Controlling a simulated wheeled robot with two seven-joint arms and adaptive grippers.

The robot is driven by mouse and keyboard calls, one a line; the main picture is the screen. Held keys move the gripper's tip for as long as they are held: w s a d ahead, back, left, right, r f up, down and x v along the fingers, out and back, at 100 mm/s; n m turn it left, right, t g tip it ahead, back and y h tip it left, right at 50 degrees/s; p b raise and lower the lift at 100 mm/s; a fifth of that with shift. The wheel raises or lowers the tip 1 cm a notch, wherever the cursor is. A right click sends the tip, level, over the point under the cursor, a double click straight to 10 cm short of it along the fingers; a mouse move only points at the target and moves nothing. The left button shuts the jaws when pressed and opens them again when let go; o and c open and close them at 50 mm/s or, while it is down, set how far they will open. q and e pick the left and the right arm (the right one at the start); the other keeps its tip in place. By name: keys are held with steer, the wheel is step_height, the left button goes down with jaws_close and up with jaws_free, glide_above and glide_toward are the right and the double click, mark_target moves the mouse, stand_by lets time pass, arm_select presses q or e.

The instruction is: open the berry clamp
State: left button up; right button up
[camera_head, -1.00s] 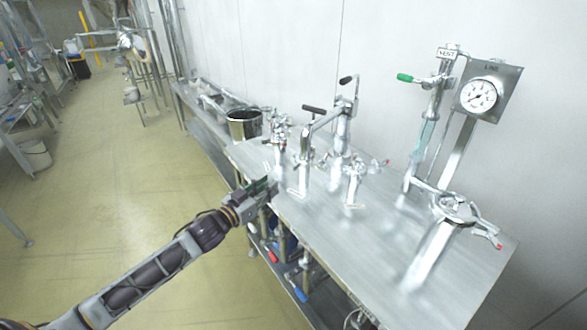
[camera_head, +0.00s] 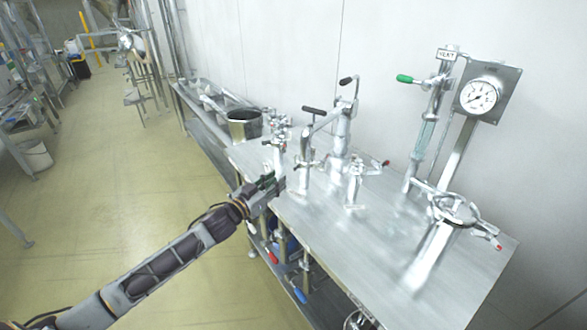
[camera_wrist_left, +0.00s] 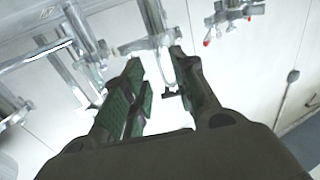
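My left gripper (camera_head: 272,183) is at the table's left edge, beside the steel pipe fittings. In the left wrist view its two green-padded fingers (camera_wrist_left: 157,68) are apart with nothing held between them. A bright steel clamp fitting (camera_wrist_left: 150,42) lies just beyond the fingertips. Several steel clamps are on the table: one on a short pipe (camera_head: 278,145) near the gripper, and one with a red-tipped lever (camera_head: 354,178) farther right. I cannot tell which is the berry clamp. My right gripper is not in view.
The steel table (camera_head: 335,245) has bare room at its front. A round port with a red-tipped clamp (camera_head: 454,210) stands at right, below a pressure gauge (camera_head: 478,96). A metal pot (camera_head: 244,125) is at the back left. Pipes with coloured levers hang below the table.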

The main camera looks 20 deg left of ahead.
mark_target(294, 168)
arm_select(q)
steer(key=x, duration=0.7)
steer(key=shift+w+d, duration=0.1)
steer(key=shift+w, duration=0.05)
steer(key=shift+w+d, duration=0.2)
steer(key=shift+w, duration=0.35)
steer(key=shift+w+d, duration=0.2)
steer(key=shift+w, duration=0.45)
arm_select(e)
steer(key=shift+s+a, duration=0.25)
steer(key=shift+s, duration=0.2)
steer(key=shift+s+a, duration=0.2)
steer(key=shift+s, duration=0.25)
arm_select(q)
jaws_close()
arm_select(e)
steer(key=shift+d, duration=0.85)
